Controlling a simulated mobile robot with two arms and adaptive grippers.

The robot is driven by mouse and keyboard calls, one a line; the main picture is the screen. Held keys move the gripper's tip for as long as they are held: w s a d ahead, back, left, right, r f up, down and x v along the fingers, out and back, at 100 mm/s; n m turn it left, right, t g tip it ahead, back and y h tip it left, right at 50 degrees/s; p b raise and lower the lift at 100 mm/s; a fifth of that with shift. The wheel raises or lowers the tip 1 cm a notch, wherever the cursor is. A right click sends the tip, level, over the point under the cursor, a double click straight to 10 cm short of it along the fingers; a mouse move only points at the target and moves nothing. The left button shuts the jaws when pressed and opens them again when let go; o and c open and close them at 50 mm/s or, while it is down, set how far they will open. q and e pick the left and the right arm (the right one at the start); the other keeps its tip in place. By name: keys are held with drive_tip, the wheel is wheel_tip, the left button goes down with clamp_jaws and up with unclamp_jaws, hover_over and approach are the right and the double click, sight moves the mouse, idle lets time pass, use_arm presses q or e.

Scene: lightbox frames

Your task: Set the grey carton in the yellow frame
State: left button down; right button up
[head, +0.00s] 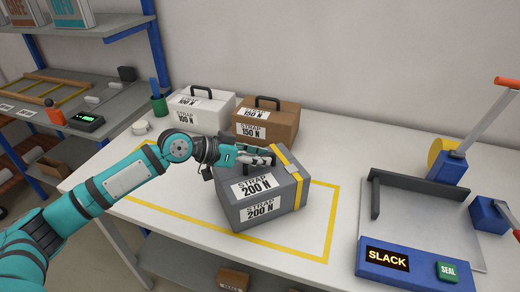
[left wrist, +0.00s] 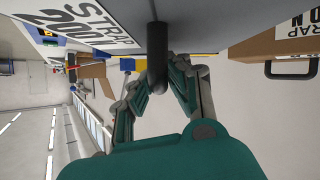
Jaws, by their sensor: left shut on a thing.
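The grey carton (head: 262,213) with "STRAP 200 N" labels and a yellow strap appears upright over the right part of the yellow frame (head: 334,225) marked on the white table. I cannot tell whether its base touches the table. My left gripper (head: 268,158) is shut on the carton's black handle, on its top. In the left wrist view the handle (left wrist: 157,45) runs between the fingers of my left gripper (left wrist: 158,85), and the carton's label (left wrist: 75,25) shows above. The carton hides part of the frame behind it. My right gripper is out of view.
A white carton (head: 190,119) and a brown carton (head: 279,127) stand behind the grey one. A strapping station (head: 440,218) with a raised lever and a "SLACK" display (head: 387,259) stands at right.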

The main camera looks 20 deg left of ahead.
use_arm(q)
drive_tip(key=shift+w, duration=0.1)
drive_tip(key=c, duration=1.7)
unclamp_jaws()
drive_tip(key=shift+f, duration=0.3)
drive_tip(key=o, duration=0.4)
drive_tip(key=shift+s+a+r, duration=0.15)
drive_tip(key=shift+s+a, duration=0.15)
drive_tip(key=b+v, duration=0.3)
drive_tip(key=v, duration=0.7)
drive_tip(key=shift+s+a, duration=0.1)
drive_tip(key=shift+s, duration=0.1)
drive_tip(key=shift+s+a+r, duration=0.25)
drive_tip(key=shift+r, duration=0.1)
